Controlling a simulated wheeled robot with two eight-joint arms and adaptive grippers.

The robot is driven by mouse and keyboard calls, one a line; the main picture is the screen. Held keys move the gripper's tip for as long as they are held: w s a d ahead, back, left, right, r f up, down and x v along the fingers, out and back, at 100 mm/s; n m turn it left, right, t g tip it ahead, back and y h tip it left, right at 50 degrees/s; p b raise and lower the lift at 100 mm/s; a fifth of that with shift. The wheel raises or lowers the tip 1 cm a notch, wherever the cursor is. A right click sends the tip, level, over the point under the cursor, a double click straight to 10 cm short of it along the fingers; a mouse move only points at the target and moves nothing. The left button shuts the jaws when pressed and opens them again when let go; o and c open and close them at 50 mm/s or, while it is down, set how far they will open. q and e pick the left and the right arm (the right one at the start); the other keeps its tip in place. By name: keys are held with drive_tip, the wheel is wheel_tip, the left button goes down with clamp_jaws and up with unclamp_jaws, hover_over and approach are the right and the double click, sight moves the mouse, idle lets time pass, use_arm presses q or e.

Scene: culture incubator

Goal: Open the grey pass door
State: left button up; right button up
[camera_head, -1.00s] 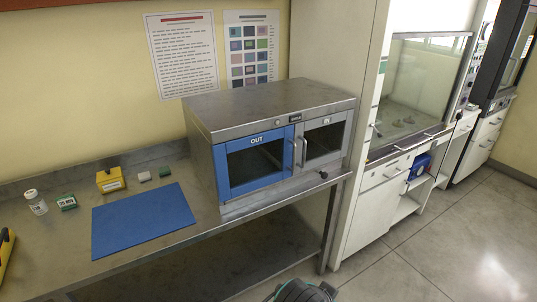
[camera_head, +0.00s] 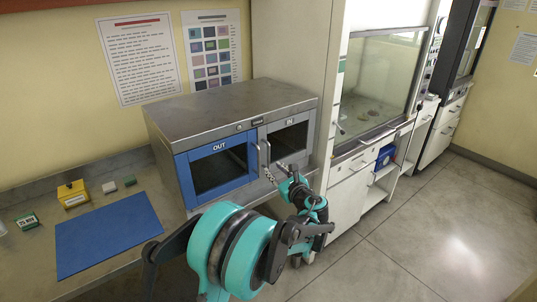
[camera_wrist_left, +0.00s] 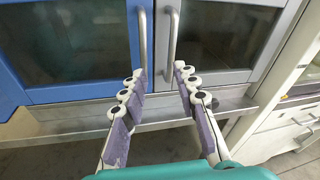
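The grey pass door (camera_head: 287,138), marked IN, is the right-hand door of a steel pass box (camera_head: 230,106). It is shut. Its upright bar handle (camera_wrist_left: 172,35) is at its left edge, beside the blue door's handle (camera_wrist_left: 142,42). The blue door (camera_head: 218,167), marked OUT, is also shut. My left gripper (camera_head: 276,171) is in front of the two handles, low near their bottom ends. In the left wrist view, my left gripper (camera_wrist_left: 158,75) is open and empty, its fingers spread around the line of both handles, apart from them. My right gripper is not in view.
The box stands on a steel bench with a blue mat (camera_head: 108,233), a yellow box (camera_head: 72,194) and small boxes to its left. A cabinet with a fume hood (camera_head: 376,80) stands close on the right. Open floor (camera_head: 430,230) lies in front.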

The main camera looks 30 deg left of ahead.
sight(269, 157)
use_arm(q)
drive_tip(key=w+a+m+b, duration=0.1)
drive_tip(key=w+a, duration=0.2)
drive_tip(key=w+a+m+y+b, duration=0.1)
drive_tip(key=w+a, duration=0.3)
drive_tip(key=shift+f+m+t, duration=0.1)
drive_tip(key=shift+m+t, duration=0.3)
clamp_jaws()
